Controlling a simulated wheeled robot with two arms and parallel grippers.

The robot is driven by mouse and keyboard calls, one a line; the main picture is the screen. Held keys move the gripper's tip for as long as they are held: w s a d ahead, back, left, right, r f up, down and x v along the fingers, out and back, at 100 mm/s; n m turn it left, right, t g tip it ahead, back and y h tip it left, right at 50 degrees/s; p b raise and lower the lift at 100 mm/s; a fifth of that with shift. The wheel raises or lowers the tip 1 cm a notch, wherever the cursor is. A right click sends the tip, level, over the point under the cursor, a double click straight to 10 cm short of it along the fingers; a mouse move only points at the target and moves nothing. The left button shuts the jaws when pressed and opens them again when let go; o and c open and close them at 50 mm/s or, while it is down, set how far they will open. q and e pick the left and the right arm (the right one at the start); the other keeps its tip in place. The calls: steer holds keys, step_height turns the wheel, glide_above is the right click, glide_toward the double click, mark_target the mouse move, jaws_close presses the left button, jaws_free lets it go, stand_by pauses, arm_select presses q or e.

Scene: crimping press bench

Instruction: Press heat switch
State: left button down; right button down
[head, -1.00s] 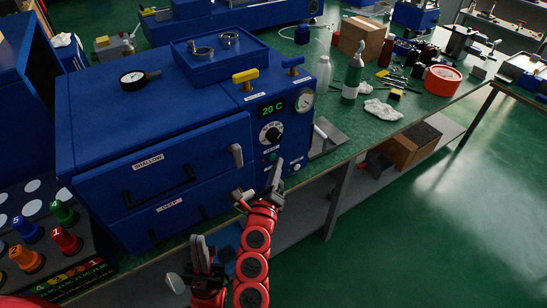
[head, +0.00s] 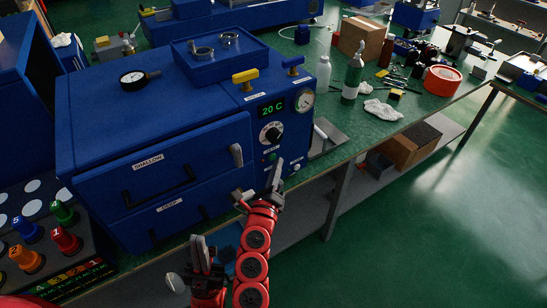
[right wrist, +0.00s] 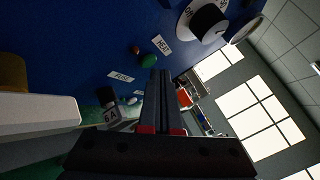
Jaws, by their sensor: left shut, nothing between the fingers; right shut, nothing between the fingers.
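The blue press box (head: 160,130) stands on the bench, with a display reading 20 C (head: 271,109) above a black dial (head: 271,133). In the right wrist view a green button (right wrist: 148,61) sits by the HEAT label (right wrist: 161,44), next to a small reddish-brown dot (right wrist: 135,50). My right gripper (head: 277,165) is shut and empty, its tips close to the lower front panel. In the wrist view its tips (right wrist: 162,76) are just beside the green button; I cannot tell whether they touch it. My left gripper (head: 201,243) is shut and empty, low in front of the box.
Two drawers labelled SHALLOW (head: 148,162) and DEEP (head: 167,207) are at the left of the panel. A white knob (head: 297,167) is right of my right gripper. Bottles, a red tape roll (head: 442,79) and a cardboard box (head: 361,35) stand further right.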

stand_by(0.4)
steer(key=shift+w+a+b, duration=0.25)
steer(key=shift+w+b, duration=0.1)
stand_by(0.3)
steer(key=shift+s+d, duration=0.2)
steer(key=shift+s, duration=0.2)
steer(key=s+d, duration=0.3)
steer(key=s, duration=0.2)
steer(key=shift+d, duration=0.3)
steer(key=shift+w, duration=0.1)
stand_by(0.5)
